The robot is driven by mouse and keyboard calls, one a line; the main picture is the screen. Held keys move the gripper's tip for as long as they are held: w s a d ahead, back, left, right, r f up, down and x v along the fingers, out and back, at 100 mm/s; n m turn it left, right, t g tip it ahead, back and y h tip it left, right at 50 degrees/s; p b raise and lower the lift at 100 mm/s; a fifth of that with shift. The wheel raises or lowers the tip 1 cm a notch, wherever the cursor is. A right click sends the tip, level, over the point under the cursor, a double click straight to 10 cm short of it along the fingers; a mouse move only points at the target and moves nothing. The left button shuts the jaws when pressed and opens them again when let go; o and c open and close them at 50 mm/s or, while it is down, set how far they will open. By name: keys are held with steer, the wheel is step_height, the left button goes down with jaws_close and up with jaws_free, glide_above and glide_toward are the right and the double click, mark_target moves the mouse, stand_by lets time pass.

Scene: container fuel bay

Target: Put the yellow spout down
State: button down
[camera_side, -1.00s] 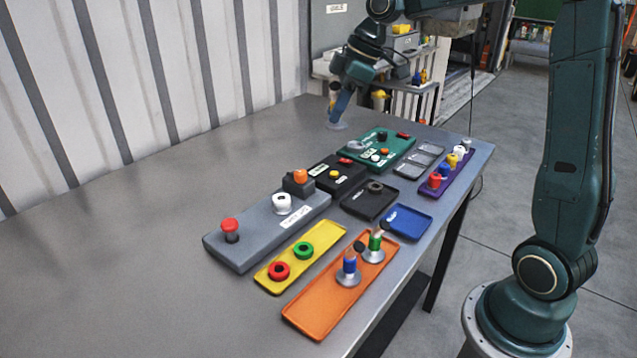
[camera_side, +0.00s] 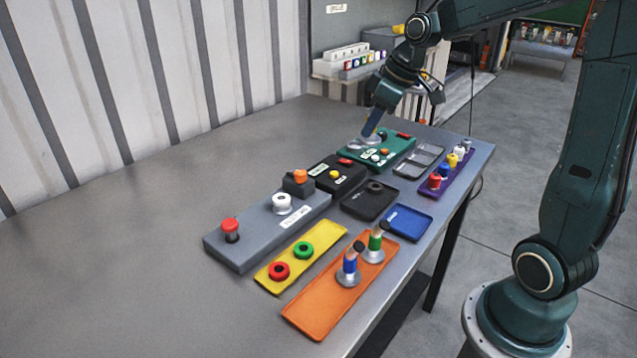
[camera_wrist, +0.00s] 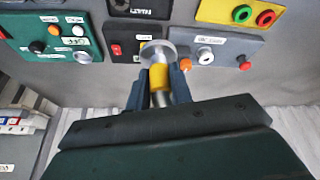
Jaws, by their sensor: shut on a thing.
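My gripper (camera_side: 374,126) is shut on the yellow spout (camera_wrist: 159,77). In the wrist view, my gripper (camera_wrist: 159,88) has one finger on each side of the spout's yellow band, and its round silver flange points away from me. In the side view, the spout is mostly hidden by the fingers, and its flange shows low near the green panel (camera_side: 352,157). I cannot tell whether it touches the panel. The orange tray (camera_side: 313,312) at the front holds a blue spout (camera_side: 349,265) and a green spout (camera_side: 375,243), both upright.
Near the green panel are a black panel (camera_side: 345,182), a grey divided tray (camera_side: 407,170) and a purple rack (camera_side: 456,170) with several coloured pieces. A grey panel (camera_side: 240,253), yellow tray (camera_side: 300,270), black tray (camera_side: 356,209) and blue tray (camera_side: 402,224) are nearer. The table's left side is clear.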

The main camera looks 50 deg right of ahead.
step_height(320, 180, down, 13)
steer(key=shift+r, duration=0.2)
steer(key=shift+f, duration=2.1)
steer(key=shift+f, duration=0.15)
steer(key=c, duration=1.2)
jaws_free()
steer(key=shift+c, duration=0.2)
steer(key=shift+v, duration=0.9)
steer(key=a+v, duration=0.1)
steer(key=v, duration=0.9)
steer(key=shift+d+r, duration=0.25)
steer(key=shift+d, duration=0.2)
